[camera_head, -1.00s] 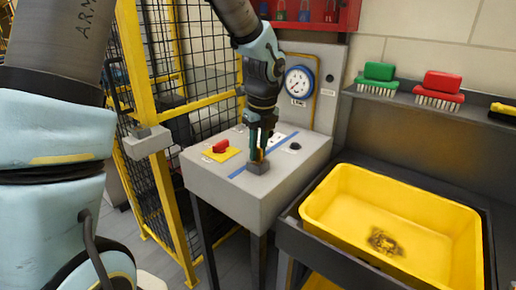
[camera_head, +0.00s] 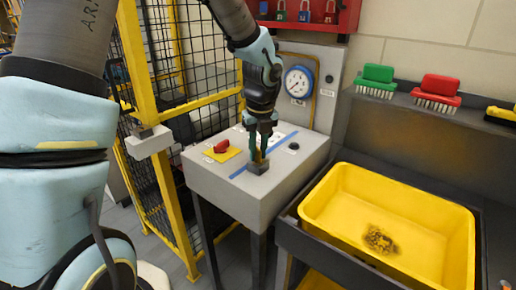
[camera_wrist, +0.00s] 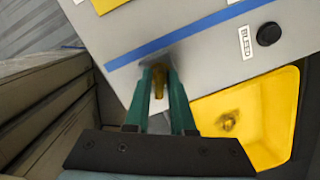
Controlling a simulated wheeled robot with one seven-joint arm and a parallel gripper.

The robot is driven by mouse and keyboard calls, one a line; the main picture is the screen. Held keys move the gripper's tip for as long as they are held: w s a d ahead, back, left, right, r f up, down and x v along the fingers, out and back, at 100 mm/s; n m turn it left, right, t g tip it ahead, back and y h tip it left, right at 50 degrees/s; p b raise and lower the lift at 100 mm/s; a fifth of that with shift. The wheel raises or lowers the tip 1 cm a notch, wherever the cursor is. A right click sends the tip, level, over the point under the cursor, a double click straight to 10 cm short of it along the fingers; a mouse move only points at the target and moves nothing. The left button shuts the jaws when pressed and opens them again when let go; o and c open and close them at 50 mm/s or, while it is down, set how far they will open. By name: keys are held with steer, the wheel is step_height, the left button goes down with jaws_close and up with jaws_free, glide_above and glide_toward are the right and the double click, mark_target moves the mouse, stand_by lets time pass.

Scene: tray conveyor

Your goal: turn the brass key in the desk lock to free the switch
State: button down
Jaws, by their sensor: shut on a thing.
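The brass key (camera_head: 259,156) stands in the dark grey lock block (camera_head: 257,168) on the front of the grey desk (camera_head: 235,190). My gripper (camera_head: 261,153) points down over the lock, shut on the key. In the wrist view the brass key (camera_wrist: 159,75) shows between the green fingers of my gripper (camera_wrist: 160,82). The fingers hide part of the lock. The red switch (camera_head: 221,145) sits on a yellow plate to the left of my gripper, beyond a blue stripe.
A black button (camera_head: 293,146) is right of my gripper. A gauge panel (camera_head: 299,82) rises behind the desk. A yellow tub (camera_head: 330,222) stands to the right. A yellow-framed mesh fence (camera_head: 157,160) is close on the left.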

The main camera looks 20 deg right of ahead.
steer(key=shift+m+h+p, duration=0.3)
steer(key=shift+m+p, duration=1.8)
steer(key=shift+p, duration=0.65)
steer(key=shift+m, duration=1)
steer(key=shift+a+m, duration=0.1)
steer(key=shift+m, duration=1.4)
steer(key=m, duration=0.3)
steer(key=shift+g+h, duration=0.3)
steer(key=shift+g, duration=0.1)
steer(key=c, duration=0.7)
jaws_free()
